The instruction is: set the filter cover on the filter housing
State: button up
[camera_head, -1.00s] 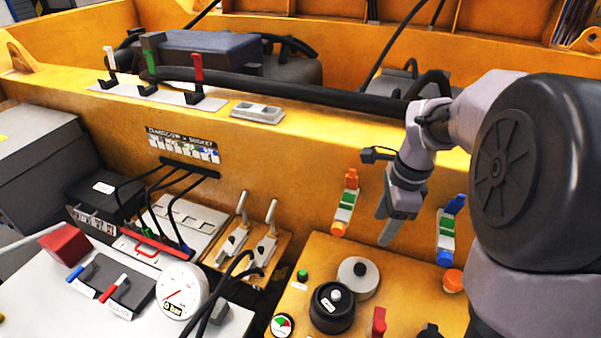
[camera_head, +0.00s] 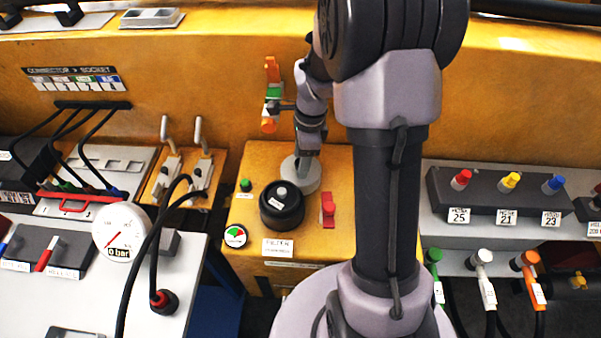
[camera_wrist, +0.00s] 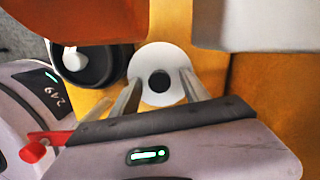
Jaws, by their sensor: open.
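The filter cover, which I take to be the pale round disc with a dark centre knob (camera_head: 312,184), lies on the yellow panel. The filter housing, seemingly the black round pot with a pale centre piece (camera_head: 282,203), stands in front of it to the left. In the wrist view the cover (camera_wrist: 174,62) lies below my gripper (camera_wrist: 160,88). The open fingers show on either side of its dark knob, and I cannot tell whether they touch it. The housing (camera_wrist: 85,66) is at upper left there. In the head view my gripper (camera_head: 303,163) partly hides the cover.
A red switch (camera_head: 327,210) stands right of the housing, with a small green button (camera_head: 245,185) and a round gauge (camera_head: 235,236) at left. Orange and green couplings (camera_head: 271,92) hang on the yellow wall behind. A pressure gauge (camera_head: 121,231) and cables stand further left.

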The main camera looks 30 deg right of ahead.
jog(key=shift+r, duration=0.15)
jog(key=shift+c, duration=0.6)
grip_shut()
dwell(0.6)
